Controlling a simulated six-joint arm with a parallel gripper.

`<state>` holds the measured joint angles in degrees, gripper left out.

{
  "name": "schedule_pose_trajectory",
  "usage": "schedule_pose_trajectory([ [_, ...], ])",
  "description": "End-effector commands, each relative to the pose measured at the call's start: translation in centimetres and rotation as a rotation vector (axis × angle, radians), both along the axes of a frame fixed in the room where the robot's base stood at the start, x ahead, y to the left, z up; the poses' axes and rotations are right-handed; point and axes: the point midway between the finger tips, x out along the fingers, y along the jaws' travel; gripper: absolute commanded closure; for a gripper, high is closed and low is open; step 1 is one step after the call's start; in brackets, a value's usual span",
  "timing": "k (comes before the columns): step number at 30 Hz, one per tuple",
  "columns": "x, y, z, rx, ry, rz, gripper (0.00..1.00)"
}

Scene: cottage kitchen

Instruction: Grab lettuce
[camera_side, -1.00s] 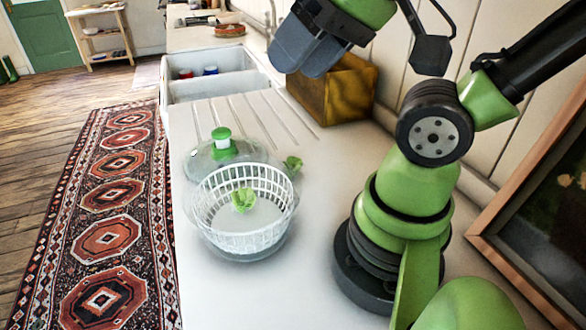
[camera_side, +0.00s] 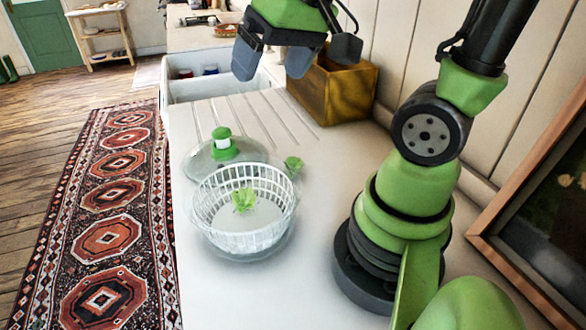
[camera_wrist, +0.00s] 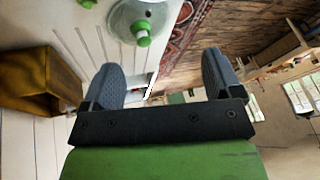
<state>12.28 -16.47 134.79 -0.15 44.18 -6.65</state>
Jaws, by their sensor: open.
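One piece of green lettuce (camera_side: 243,200) lies inside the white salad spinner basket (camera_side: 222,238) on the counter. Another small piece of lettuce (camera_side: 293,164) lies on the counter behind the basket, to its right; a green bit of lettuce (camera_wrist: 87,3) also shows at the top edge of the wrist view. My gripper (camera_side: 272,72) is high above the counter, near the wooden box and sink, with its fingers apart and nothing between them. In the wrist view my gripper (camera_wrist: 165,85) is also open and empty.
The clear spinner lid with its green knob (camera_side: 222,146) lies behind the basket and shows in the wrist view (camera_wrist: 142,34). A wooden box (camera_side: 340,88) stands against the wall. The white sink (camera_side: 205,82) is at the back. A framed picture (camera_side: 520,195) leans at right.

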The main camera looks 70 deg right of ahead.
Motion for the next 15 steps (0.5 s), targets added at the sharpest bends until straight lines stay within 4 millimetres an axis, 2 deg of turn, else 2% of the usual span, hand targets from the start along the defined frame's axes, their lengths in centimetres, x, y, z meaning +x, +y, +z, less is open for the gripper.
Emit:
schedule_pose_trajectory([
  [3,2.2,-3.4,-3.1,-0.016,0.110,-0.041,0.15],
  [6,3.3,-6.3,-6.2,-0.019,0.192,-0.064,0.15],
  [12,3.4,-11.3,-12.9,0.005,0.333,-0.091,0.15],
  [15,2.9,-12.8,-15.6,0.020,0.377,-0.095,0.15],
])
